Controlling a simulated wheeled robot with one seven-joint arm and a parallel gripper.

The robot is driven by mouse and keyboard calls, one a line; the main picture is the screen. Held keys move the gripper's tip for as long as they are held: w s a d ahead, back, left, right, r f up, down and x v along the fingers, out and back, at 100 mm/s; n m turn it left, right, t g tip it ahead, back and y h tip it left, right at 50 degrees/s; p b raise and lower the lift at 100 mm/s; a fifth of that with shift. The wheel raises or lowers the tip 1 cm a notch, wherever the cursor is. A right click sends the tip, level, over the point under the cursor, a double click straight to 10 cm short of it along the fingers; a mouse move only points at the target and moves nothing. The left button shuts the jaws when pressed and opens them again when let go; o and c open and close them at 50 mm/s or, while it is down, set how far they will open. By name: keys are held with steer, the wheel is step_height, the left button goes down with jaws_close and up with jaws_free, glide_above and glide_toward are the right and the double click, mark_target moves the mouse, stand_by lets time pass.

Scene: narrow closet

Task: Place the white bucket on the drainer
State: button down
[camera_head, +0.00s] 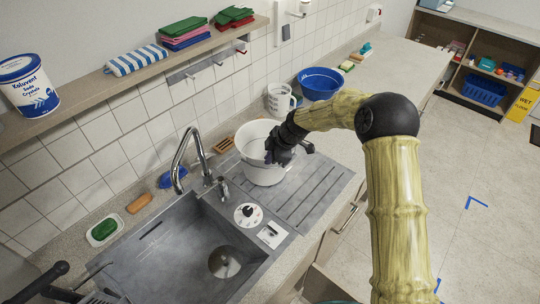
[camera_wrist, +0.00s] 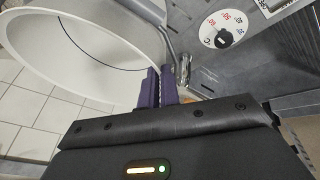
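The white bucket (camera_head: 262,172) is over the ribbed grey drainer (camera_head: 306,192), right of the sink basin, and looks roughly upright. I cannot tell whether its base touches the drainer. My gripper (camera_head: 272,155) is at the bucket's right-hand rim. In the wrist view, the purple fingers of my gripper (camera_wrist: 161,88) are close together on the rim of the bucket (camera_wrist: 75,68), pinching its wall. My gripper hides part of the bucket's right side.
The tap (camera_head: 184,155) and sink basin (camera_head: 190,262) are left of the bucket. A white jug (camera_head: 279,100) and blue bowl (camera_head: 321,84) stand behind it. A brown sponge (camera_head: 223,145) lies near the wall. A shelf (camera_head: 140,78) runs above.

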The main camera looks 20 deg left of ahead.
steer(key=shift+f, duration=0.25)
steer(key=c, duration=1.6)
jaws_free()
steer(key=b+v, duration=0.4)
steer(key=v, duration=0.8)
steer(key=shift+d, duration=0.1)
steer(key=shift+s, duration=0.15)
